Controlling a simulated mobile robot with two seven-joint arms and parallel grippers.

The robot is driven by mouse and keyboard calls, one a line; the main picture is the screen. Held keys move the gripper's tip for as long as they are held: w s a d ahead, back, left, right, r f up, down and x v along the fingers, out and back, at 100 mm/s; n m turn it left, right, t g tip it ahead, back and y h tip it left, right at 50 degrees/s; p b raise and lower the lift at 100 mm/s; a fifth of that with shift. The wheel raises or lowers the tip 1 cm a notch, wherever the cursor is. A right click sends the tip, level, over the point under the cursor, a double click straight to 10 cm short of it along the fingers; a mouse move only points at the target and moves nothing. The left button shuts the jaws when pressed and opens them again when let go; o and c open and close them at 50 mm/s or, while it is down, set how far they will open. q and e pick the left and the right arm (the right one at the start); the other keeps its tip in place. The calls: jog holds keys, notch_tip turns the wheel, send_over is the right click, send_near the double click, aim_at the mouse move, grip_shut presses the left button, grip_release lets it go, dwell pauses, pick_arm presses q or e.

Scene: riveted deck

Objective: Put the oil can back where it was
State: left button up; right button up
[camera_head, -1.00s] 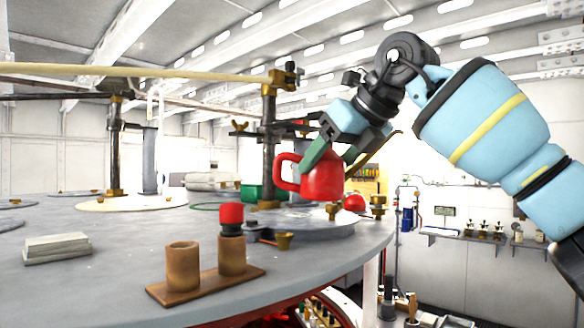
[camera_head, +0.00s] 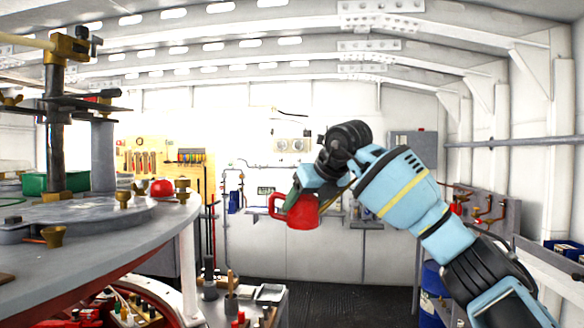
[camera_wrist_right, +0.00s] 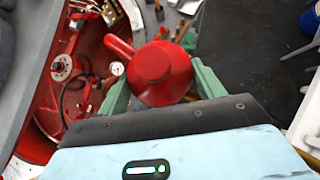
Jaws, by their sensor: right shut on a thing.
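The red oil can (camera_head: 303,214) hangs in my right gripper (camera_head: 297,198), clear of the round grey table and off to its right. It looks roughly upright, with its loop handle to the left in the head view. In the right wrist view the can (camera_wrist_right: 163,72) sits between the two green fingers of my right gripper (camera_wrist_right: 160,82), which are shut on its sides. Its handle points to the upper left there. Its underside and what it hangs over are partly hidden. My left gripper is not in view.
The round grey table (camera_head: 90,228) with brass fittings fills the left. A low cart with tools (camera_head: 240,304) stands below the can. A shelf (camera_head: 360,224) runs along the back wall, blue drums (camera_head: 432,280) stand at right, and dark floor (camera_head: 345,270) is open between.

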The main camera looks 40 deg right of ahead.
jog(key=s+a+f+h, duration=0.1)
jog(key=a+f, duration=0.4)
jog(key=f, duration=0.4)
jog(key=s+a+f, duration=0.1)
jog(key=a+f, duration=0.5)
jog(key=f, duration=0.3)
jog(key=s+a+f, duration=0.1)
jog(key=a+f, duration=0.2)
jog(key=a, duration=0.3)
jog(key=s+a+f+y, duration=0.1)
jog(key=s+a+f, duration=0.1)
jog(key=a, duration=0.5)
jog(key=shift+s+f+n+y, duration=0.25)
jog(key=shift+f+n+y, duration=0.05)
jog(key=shift+f, duration=0.1)
